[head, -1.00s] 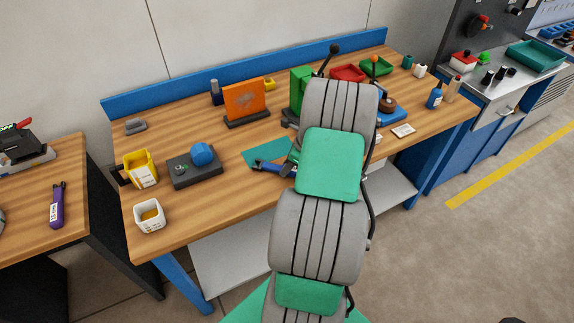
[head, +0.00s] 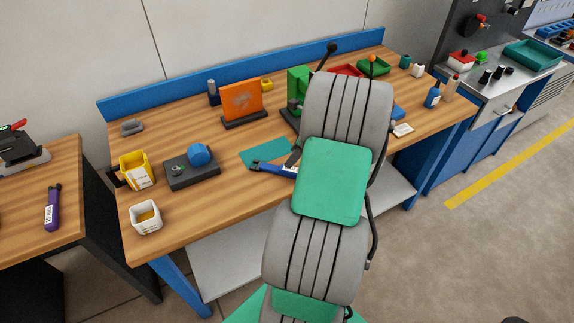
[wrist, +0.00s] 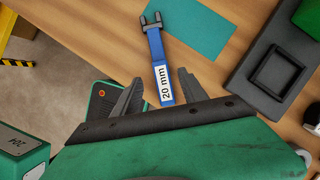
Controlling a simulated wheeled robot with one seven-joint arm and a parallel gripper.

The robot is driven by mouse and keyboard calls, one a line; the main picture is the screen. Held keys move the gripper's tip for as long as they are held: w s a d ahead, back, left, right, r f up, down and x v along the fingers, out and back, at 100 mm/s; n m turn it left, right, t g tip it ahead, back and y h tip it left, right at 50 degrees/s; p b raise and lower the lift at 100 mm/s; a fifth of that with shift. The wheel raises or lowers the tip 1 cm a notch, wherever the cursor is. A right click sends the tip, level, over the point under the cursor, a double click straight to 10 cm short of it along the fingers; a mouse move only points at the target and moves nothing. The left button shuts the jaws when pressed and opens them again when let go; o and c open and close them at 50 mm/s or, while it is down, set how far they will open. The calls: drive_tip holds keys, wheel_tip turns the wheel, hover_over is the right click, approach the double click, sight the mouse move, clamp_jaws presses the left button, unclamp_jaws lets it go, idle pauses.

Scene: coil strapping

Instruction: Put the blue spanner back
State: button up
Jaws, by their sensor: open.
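The blue spanner (head: 268,167) lies on the wooden bench near its front edge, beside a teal mat (head: 266,152). In the wrist view the spanner (wrist: 157,50) has its dark open jaw at the far end and a white "20 mm" label on the handle near me. My gripper (wrist: 159,78) is open, with one dark finger on each side of the handle in the picture. Whether the fingers touch the handle or are still above it I cannot tell. In the head view my arm hides most of the gripper and the spanner's label end.
An orange panel (head: 242,101) stands behind the mat. A dark square tray (wrist: 272,75) is right of the spanner.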

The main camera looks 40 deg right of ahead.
drive_tip(key=a+v, duration=0.1)
drive_tip(key=v, duration=0.3)
drive_tip(key=w+a+r+n+h, duration=0.1)
drive_tip(key=w+a+r+n, duration=0.1)
drive_tip(key=a+r+n, duration=0.35)
drive_tip(key=w+a+r+n, duration=0.25)
drive_tip(key=a+n, duration=0.45)
drive_tip(key=a, duration=0.4)
drive_tip(key=s+a+n, duration=0.4)
drive_tip(key=a+n, duration=0.4)
drive_tip(key=n, duration=0.1)
drive_tip(key=s+a+r+n+h, duration=0.1)
drive_tip(key=s+a+n, duration=0.3)
drive_tip(key=a+n, duration=0.4)
drive_tip(key=shift+s+a+r+n, duration=0.15)
drive_tip(key=shift+a+r+n, duration=0.15)
drive_tip(key=shift+a+n, duration=0.1)
